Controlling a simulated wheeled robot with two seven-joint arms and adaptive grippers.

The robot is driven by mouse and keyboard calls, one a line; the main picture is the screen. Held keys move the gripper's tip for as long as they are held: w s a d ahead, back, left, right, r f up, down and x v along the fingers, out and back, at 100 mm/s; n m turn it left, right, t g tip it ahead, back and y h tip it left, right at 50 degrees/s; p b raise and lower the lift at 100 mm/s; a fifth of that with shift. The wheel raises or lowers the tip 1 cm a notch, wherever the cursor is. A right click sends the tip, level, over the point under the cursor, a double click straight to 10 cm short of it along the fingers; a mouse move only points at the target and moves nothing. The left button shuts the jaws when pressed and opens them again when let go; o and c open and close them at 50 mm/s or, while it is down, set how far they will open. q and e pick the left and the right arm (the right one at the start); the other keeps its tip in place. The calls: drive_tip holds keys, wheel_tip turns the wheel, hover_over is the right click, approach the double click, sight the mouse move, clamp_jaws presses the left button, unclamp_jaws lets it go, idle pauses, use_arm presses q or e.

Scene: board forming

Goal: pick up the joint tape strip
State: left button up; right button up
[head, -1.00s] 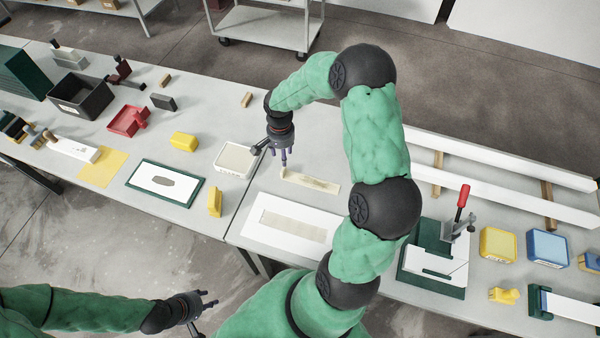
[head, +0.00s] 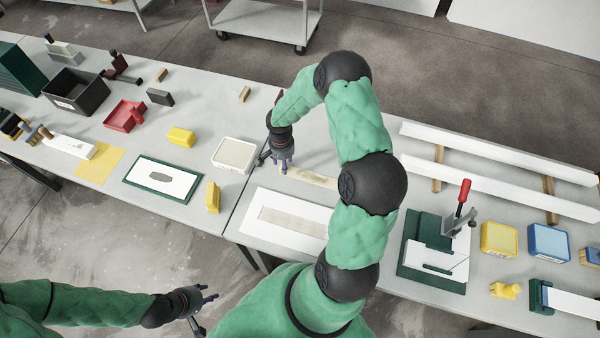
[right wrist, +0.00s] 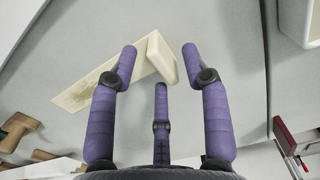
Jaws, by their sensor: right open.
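The joint tape strip (head: 312,177) is a cream strip lying flat on the table behind the white board (head: 262,236). In the right wrist view the strip (right wrist: 100,82) runs to the left, and its near end stands up as a pale tab between my fingers. My right gripper (head: 281,165) is at the strip's left end in the head view; its purple fingers (right wrist: 160,62) are open around that end. I cannot tell whether they touch it. My right forearm hides the strip's right end. My left gripper (head: 208,303) is open and empty, away from the table.
The white board has a beige band along its middle. A white-rimmed tub (head: 234,154) stands just left of the right gripper. A green clamp fixture (head: 435,232) and white rails (head: 500,188) are to the right.

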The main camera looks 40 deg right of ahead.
drive_tip(key=shift+f, duration=0.65)
clamp_jaws()
drive_tip(key=shift+r, duration=0.45)
wheel_tip(320, 180, up, 3)
drive_tip(key=shift+w+f, duration=0.1)
drive_tip(key=shift+f, duration=0.1)
drive_tip(key=s+a+r+b, duration=0.1)
drive_tip(key=s+a+r, duration=0.8)
drive_tip(key=a, duration=0.2)
drive_tip(key=shift+r, duration=0.25)
